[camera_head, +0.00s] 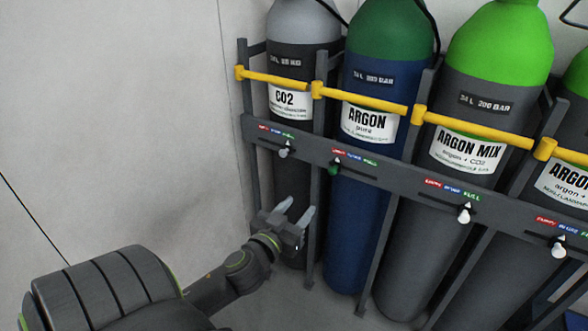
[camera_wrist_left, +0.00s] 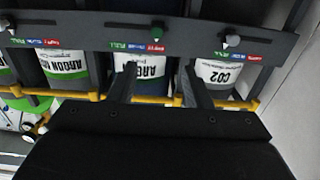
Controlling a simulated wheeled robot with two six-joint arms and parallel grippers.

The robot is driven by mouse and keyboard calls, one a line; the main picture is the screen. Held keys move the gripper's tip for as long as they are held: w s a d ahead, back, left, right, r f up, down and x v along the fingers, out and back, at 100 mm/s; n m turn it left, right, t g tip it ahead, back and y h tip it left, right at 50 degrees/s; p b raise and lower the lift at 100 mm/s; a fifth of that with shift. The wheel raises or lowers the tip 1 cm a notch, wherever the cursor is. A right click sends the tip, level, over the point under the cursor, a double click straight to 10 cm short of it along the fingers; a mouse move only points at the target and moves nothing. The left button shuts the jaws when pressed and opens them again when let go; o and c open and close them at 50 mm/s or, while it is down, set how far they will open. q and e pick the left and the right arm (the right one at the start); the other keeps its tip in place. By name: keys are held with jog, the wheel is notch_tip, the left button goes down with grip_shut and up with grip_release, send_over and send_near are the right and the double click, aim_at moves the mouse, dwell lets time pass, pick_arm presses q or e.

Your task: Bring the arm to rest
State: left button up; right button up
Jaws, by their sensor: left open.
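My left gripper (camera_head: 297,213) is open and empty in the head view. It is low in front of the CO2 cylinder (camera_head: 290,185), below the dark rail of the rack. In the left wrist view the two fingers of the left gripper (camera_wrist_left: 158,80) are spread with nothing between them. The wrist view is upside down and shows the labels of the cylinders beyond the fingers. My right gripper is in neither view.
A dark rack rail (camera_head: 383,175) with small knobs and coloured labels crosses the cylinders. Yellow bars (camera_head: 365,100) hold the argon cylinder (camera_head: 352,215), the argon mix cylinder (camera_head: 425,220) and others. A pale wall (camera_head: 120,120) stands at left, with free room before it.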

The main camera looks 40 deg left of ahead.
pick_arm(q)
jog(key=shift+s+d, duration=0.1)
jog(key=shift+s, duration=0.35)
